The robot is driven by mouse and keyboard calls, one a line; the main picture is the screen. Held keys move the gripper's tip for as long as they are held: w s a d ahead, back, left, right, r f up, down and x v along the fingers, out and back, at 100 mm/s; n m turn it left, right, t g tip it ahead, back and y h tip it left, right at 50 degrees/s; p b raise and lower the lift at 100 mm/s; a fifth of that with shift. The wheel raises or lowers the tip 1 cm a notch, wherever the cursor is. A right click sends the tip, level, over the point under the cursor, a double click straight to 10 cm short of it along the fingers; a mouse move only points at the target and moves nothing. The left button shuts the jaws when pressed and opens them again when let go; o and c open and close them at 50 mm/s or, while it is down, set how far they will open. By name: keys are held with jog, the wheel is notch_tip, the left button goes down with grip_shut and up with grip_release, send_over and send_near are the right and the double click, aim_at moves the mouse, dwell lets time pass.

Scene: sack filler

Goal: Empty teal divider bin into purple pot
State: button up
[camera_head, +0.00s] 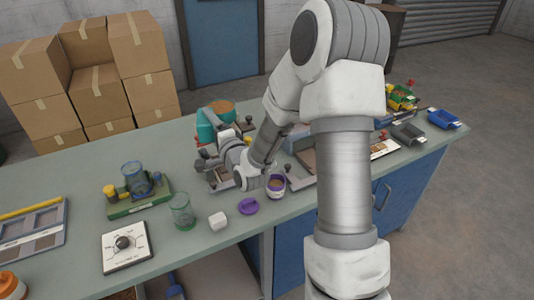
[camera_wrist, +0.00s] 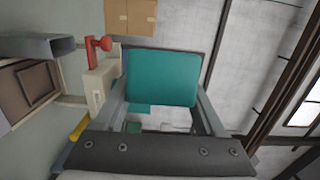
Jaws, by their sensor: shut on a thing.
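A purple lid (camera_head: 248,206), a white cube (camera_head: 218,221) and a green clear cup (camera_head: 181,211) stand left of the pot. A dial box (camera_head: 126,246) is farther left. A red-knobbed device (camera_wrist: 100,65) is close beside my gripper. My arm hides part of the bench's right side.

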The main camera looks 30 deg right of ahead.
jog(key=s+d+f+n+g+y+p, duration=0.1)
jog(key=s+d+n, duration=0.4)
jog(key=n, duration=0.6)
jog(key=s+d+f+n+g+y+p, duration=0.2)
jog(key=s+d+f+n+g+y, duration=0.2)
jog(key=d+n, duration=0.4)
jog(key=f+n+g, duration=0.1)
jog(key=n, duration=0.3)
jog(key=shift+s+g, duration=0.3)
jog(key=shift+s, duration=0.1)
jog(key=shift+w+d+f, duration=0.1)
jog(key=shift+d, duration=0.05)
